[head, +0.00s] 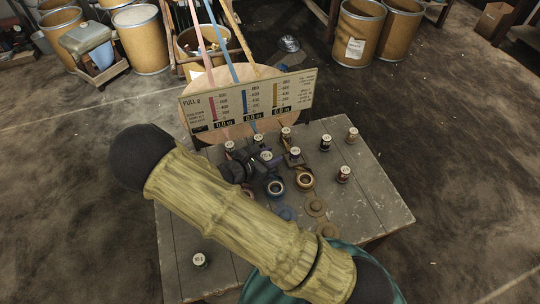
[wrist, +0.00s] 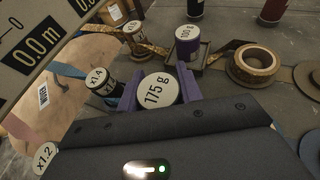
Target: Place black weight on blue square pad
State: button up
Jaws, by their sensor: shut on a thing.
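My gripper (wrist: 159,82) is shut on a weight (wrist: 156,93) with a white top marked 175 g; its purple fingers stand on either side. The weight's side is mostly hidden, so I cannot confirm that it is black. In the head view, the held weight's white top (head: 266,156) shows at my gripper (head: 258,166), above the middle left of the table. I cannot make out the blue square pad; my gripper and the weight cover that area. I cannot tell whether the weight touches anything below.
A purple weight (wrist: 188,36) stands on a small square tray (wrist: 206,54) close by. A small x1.4 bottle (wrist: 101,80) stands left of my fingers. A gold tape roll (head: 304,179) and a blue-black roll (head: 274,187) lie nearby. The gauge board (head: 250,101) stands behind.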

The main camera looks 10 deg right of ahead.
jog(key=o, duration=1.1)
jog(key=shift+f, duration=0.1)
jog(key=shift+c, duration=0.2)
jog(key=shift+a+r, duration=0.1)
jog(key=shift+r, duration=0.1)
jog(key=v, duration=1.2)
jog(key=shift+s+f, duration=0.1)
